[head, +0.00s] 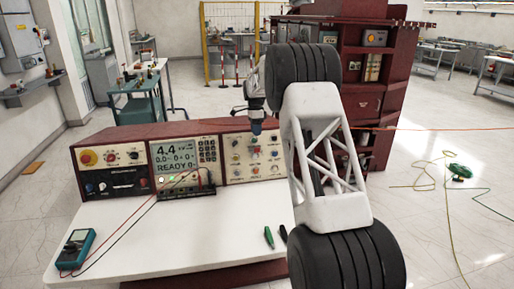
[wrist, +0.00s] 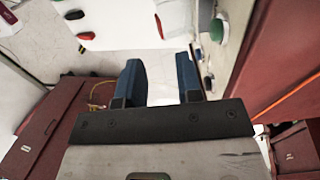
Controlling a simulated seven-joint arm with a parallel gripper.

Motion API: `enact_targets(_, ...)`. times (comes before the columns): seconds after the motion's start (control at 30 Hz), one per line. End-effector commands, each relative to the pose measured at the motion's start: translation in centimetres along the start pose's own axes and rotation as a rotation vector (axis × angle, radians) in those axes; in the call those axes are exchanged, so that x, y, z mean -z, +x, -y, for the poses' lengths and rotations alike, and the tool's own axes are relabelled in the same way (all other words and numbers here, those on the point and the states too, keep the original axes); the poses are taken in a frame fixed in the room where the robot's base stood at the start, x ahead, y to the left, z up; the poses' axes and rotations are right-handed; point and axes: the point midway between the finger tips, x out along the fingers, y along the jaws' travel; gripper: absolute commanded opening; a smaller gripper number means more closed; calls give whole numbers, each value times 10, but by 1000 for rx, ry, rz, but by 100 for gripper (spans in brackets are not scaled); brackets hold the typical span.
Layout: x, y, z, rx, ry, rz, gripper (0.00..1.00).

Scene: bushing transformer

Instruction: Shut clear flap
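The red console (head: 150,133) has a cream right-hand panel (head: 237,170) with several knobs and buttons. I cannot tell whether the fingers touch anything.
A tall red cabinet (head: 375,100) stands behind.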

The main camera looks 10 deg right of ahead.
Motion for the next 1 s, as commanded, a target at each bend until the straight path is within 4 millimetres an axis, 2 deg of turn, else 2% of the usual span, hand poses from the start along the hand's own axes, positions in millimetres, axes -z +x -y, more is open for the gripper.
enact_targets(0.47, 0, 7, 0, -1, -1, 0, 33)
enact_targets(1.0, 0, 65, -1, -1, -1, 0, 33)
